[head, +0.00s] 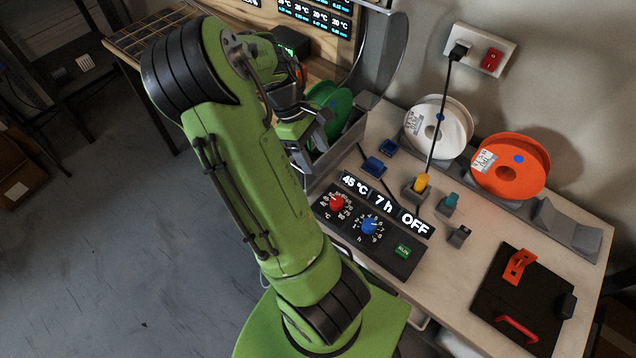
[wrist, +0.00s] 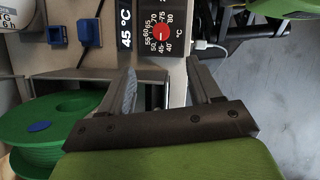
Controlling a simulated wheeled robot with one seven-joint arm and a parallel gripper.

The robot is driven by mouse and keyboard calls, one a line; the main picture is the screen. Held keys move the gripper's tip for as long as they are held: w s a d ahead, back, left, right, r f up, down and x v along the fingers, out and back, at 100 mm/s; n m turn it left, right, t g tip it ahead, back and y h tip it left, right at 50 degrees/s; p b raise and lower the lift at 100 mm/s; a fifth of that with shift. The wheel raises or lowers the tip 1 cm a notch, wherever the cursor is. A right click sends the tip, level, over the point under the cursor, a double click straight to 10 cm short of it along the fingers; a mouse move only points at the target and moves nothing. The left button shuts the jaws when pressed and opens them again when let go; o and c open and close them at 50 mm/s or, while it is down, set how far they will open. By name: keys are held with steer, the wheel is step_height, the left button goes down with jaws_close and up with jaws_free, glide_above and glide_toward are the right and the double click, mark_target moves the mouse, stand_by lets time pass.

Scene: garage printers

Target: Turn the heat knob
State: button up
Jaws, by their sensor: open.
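The red heat knob (head: 337,202) sits at the left of the dark control panel (head: 382,250), with a temperature scale around it. The display above it (head: 355,182) reads 45 °C. In the wrist view the knob (wrist: 160,32) shows beyond the fingertips, roughly between them, with its white mark near 45. My gripper (head: 316,135) is open and empty, apart from the knob, up and left of it in the head view. Its two fingers also show in the wrist view (wrist: 163,70).
A blue knob (head: 370,226) and a green RUN button (head: 403,250) share the panel. Other displays read 7 h and OFF. A green spool (wrist: 45,125) lies close to my gripper. White (head: 425,135) and orange (head: 503,172) spools stand by the wall.

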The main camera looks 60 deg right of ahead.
mark_target(337, 200)
steer(key=b+x, duration=0.5)
steer(key=x, duration=1)
steer(key=shift+s+a+f, duration=0.15)
steer(key=shift+s, duration=0.05)
steer(key=c, duration=1)
steer(key=shift+c, duration=0.2)
steer(key=m+y, duration=0.1)
steer(key=m, duration=0.1)
steer(key=m+y, duration=0.1)
steer(key=m, duration=0.2)
steer(key=shift+d+m+t, duration=0.2)
steer(key=shift+m+t, duration=0.1)
steer(key=m+y, duration=0.1)
steer(key=m, duration=0.2)
steer(key=m+t, duration=0.1)
steer(key=m, duration=0.2)
steer(key=shift+s+t+y+p, duration=0.1)
steer(key=shift+t+y+p, duration=0.2)
steer(key=shift+y, duration=0.1)
